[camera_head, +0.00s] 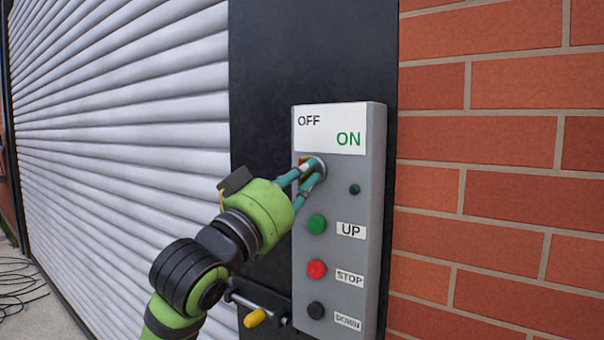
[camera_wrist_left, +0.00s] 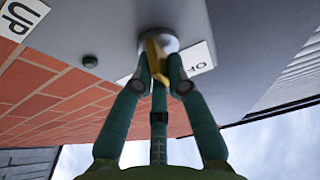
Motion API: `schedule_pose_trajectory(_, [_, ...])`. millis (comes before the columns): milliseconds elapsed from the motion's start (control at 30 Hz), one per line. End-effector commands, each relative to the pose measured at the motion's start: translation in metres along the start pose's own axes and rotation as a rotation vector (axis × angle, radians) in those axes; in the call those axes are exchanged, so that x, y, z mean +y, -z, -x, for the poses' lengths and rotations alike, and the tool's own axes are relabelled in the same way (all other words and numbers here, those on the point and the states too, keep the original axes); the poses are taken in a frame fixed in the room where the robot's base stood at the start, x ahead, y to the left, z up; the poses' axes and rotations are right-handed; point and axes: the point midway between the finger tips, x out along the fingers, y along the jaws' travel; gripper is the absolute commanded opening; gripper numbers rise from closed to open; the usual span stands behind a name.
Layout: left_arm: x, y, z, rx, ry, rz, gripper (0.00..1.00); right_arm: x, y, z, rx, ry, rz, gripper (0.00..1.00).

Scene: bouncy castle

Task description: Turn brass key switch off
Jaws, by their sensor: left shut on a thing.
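The grey control box (camera_head: 365,210) is fixed to a dark post, with a white OFF/ON label (camera_head: 331,128) at its top. My left gripper (camera_head: 308,170) reaches in from the lower left to the key switch (camera_head: 320,164) under the label. In the left wrist view the brass key (camera_wrist_left: 154,58) stands between the fingertips of my left gripper (camera_wrist_left: 161,82), in front of the round switch plate (camera_wrist_left: 165,42). The fingers are shut on the key. In the head view the fingers mostly hide the key, so its exact angle is hard to tell. My right gripper is not in view.
Below the switch are a green UP button (camera_head: 317,224), a red STOP button (camera_head: 316,268) and a black DOWN button (camera_head: 316,310). A yellow-handled lever (camera_head: 256,317) sticks out low, near my arm. A ribbed shutter (camera_head: 120,120) is left, a brick wall (camera_head: 500,180) right.

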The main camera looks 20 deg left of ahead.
Motion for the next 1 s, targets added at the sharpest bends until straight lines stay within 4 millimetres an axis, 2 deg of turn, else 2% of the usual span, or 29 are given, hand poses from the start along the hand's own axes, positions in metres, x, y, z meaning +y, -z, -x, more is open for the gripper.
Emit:
schedule_pose_trajectory(600, [0.0005, -0.0018, -0.0002, -0.005, 0.016, 0.042, 0.0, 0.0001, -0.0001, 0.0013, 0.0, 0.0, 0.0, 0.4])
schedule_pose_trajectory(633, [0.0006, -0.0018, -0.0002, -0.005, 0.016, 0.042, 0.2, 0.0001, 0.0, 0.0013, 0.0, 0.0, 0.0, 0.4])
schedule_pose_trajectory(700, [0.0006, -0.0018, -0.0002, -0.005, 0.016, 0.041, 0.4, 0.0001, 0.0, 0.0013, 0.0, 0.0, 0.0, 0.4])
schedule_pose_trajectory(1000, [0.0004, -0.0006, 0.0003, -0.002, 0.016, 0.039, 0.4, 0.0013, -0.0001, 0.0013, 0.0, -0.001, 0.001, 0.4])
